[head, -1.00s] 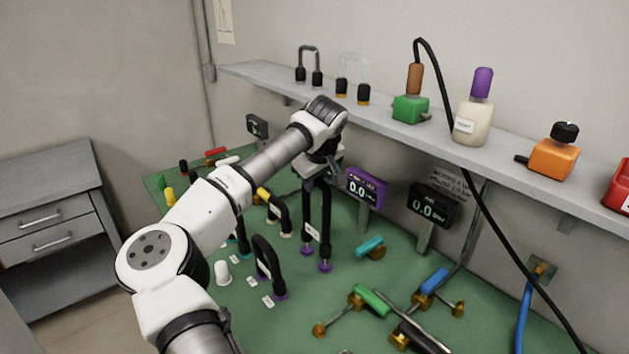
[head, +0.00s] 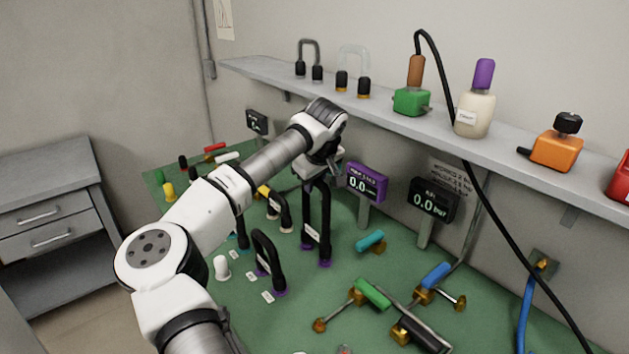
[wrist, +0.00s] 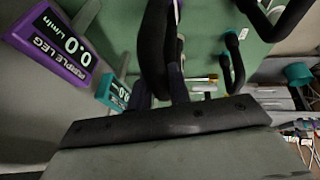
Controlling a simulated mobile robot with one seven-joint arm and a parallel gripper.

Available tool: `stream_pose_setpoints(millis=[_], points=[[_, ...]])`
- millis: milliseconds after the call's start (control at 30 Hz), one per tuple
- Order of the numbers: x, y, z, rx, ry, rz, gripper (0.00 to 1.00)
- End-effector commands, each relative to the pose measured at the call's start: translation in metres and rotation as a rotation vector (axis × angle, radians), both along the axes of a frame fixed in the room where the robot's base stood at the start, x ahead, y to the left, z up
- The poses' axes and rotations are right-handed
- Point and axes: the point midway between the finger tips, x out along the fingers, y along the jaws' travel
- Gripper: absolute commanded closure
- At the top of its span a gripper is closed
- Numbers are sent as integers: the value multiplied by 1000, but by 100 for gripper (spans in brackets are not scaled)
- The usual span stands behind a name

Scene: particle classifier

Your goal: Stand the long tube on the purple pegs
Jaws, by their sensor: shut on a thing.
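The long tube (head: 326,222) is a black upside-down U. My gripper (head: 318,176) is shut on its top bend, and the tube hangs upright below it. Its two legs come down to the purple pegs (head: 325,263) on the green bench, and little of the pegs shows under the leg ends. I cannot tell whether the legs are fully seated. In the wrist view the tube (wrist: 155,45) runs away from between my fingers (wrist: 160,88), partly hidden by them.
A shorter black tube on purple ends (head: 266,258) stands to the left front. A purple display (head: 367,183) stands close at the right, a black display (head: 434,205) beyond it. A shelf (head: 390,105) with bottles runs above. Valves (head: 372,293) fill the front right.

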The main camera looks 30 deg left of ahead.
Motion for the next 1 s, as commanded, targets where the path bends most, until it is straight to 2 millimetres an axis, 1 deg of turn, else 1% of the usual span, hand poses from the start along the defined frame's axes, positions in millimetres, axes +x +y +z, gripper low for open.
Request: stream_pose_setpoints(millis=[600,633,800,833,1000], points=[[0,0,-16,0,-2,-1,100],[0,0,-15,0,-2,-1,80],[0,0,-15,1,-1,0,57],[0,0,-15,1,-1,0,55],[0,0,-15,0,-1,0,55]])
